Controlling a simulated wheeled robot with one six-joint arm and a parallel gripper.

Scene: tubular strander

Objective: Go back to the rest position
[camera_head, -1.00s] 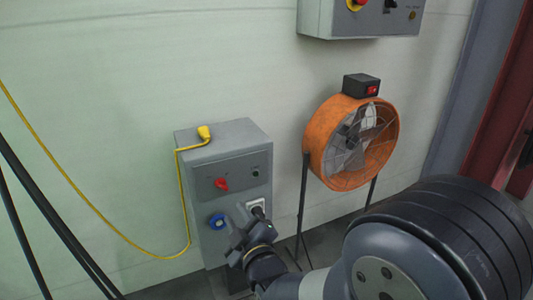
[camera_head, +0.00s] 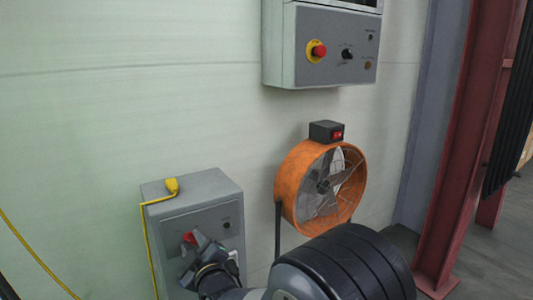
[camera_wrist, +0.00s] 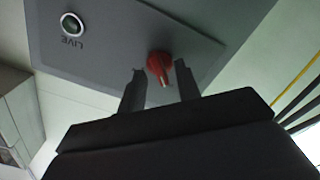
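My gripper (camera_wrist: 159,70) is open, with its two fingers apart and nothing held between them. In the wrist view, a red switch knob (camera_wrist: 159,62) on the grey box's panel shows between the fingertips; I cannot tell how far it is from them. In the head view, my gripper (camera_head: 188,268) is in front of the grey box (camera_head: 190,190), just below the red switch (camera_head: 189,238). It hides the lower part of the box front.
An orange fan (camera_head: 320,185) with a black switch box stands right of the grey box. A control panel (camera_head: 325,45) with a red button hangs above. A yellow cable (camera_head: 148,240) runs down from the grey box. A red column (camera_head: 460,150) stands at right.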

